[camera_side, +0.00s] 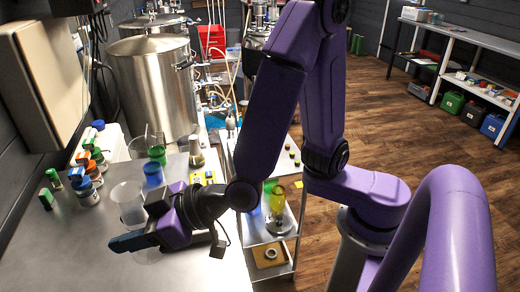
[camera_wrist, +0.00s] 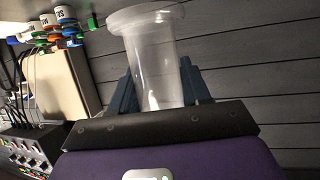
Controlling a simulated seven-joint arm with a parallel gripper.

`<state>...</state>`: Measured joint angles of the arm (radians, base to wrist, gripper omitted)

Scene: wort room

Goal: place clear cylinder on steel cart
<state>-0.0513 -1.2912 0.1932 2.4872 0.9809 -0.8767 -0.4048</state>
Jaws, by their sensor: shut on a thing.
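The clear cylinder (camera_side: 127,197) is a translucent vessel over the steel bench at the left in the side view. It also shows in the wrist view (camera_wrist: 155,60), with its wide flange toward the top of the picture. My gripper (camera_side: 135,238) is shut on it, with blue fingers (camera_wrist: 160,88) on both sides. The gripper hides its middle in the side view. I cannot tell whether its lower end touches the bench. The steel cart (camera_side: 259,236) stands right of the bench, partly hidden by my arm.
The steel bench (camera_side: 75,255) carries bottles with colored caps (camera_side: 87,190), a blue cup (camera_side: 153,173), a green cup (camera_side: 157,154) and a flask (camera_side: 196,152). A yellow-green vessel (camera_side: 277,201) stands in the cart. A large steel kettle (camera_side: 152,85) is behind. Wood floor lies right.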

